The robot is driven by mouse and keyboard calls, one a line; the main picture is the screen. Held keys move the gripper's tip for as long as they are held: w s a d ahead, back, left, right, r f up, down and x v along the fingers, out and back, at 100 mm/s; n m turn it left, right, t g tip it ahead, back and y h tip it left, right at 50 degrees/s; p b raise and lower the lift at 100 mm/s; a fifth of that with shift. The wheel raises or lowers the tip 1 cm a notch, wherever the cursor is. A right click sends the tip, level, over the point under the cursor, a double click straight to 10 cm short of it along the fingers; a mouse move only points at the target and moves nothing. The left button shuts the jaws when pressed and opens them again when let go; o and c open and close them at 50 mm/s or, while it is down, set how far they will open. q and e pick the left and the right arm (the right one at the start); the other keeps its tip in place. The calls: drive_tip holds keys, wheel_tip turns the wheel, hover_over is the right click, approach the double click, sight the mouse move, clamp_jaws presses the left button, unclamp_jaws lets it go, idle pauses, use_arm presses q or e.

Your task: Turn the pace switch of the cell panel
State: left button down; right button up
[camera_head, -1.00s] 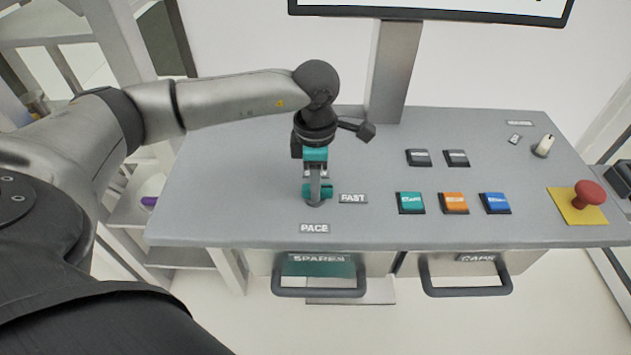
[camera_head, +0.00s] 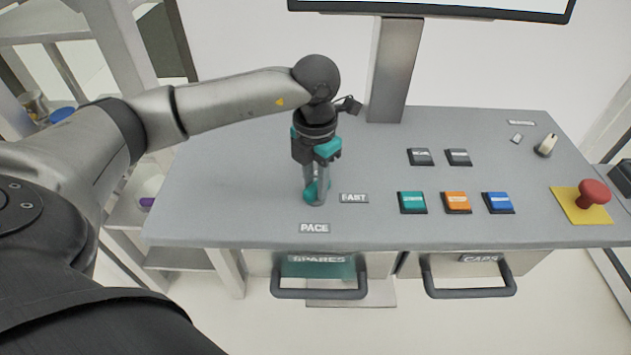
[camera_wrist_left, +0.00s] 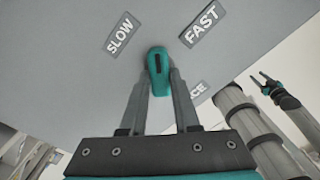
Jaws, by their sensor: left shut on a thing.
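The pace switch is a teal knob (camera_wrist_left: 158,72) with a dark line along its top. In the left wrist view it stands between the SLOW label (camera_wrist_left: 119,35) and the FAST label (camera_wrist_left: 201,24). My left gripper (camera_wrist_left: 159,88) is shut on it, one finger on each side. My right gripper (camera_wrist_left: 262,82) shows small in the left wrist view.
Teal (camera_head: 412,202), orange (camera_head: 457,202) and blue (camera_head: 498,202) buttons sit to the right on the panel. A red mushroom button (camera_head: 594,192) stands at the far right. A monitor post (camera_head: 391,75) rises behind. Drawer handles (camera_head: 318,293) project below the front edge.

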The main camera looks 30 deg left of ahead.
sight(315, 186)
use_arm(q)
drive_tip(key=n, duration=0.4)
drive_tip(key=shift+n, duration=2.3)
drive_tip(key=shift+w, duration=0.1)
drive_tip(key=c, duration=0.6)
unclamp_jaws()
drive_tip(key=shift+c, duration=0.2)
wheel_tip(315, 186, up, 15)
drive_tip(key=shift+r+p, duration=0.15)
drive_tip(key=shift+p, duration=0.3)
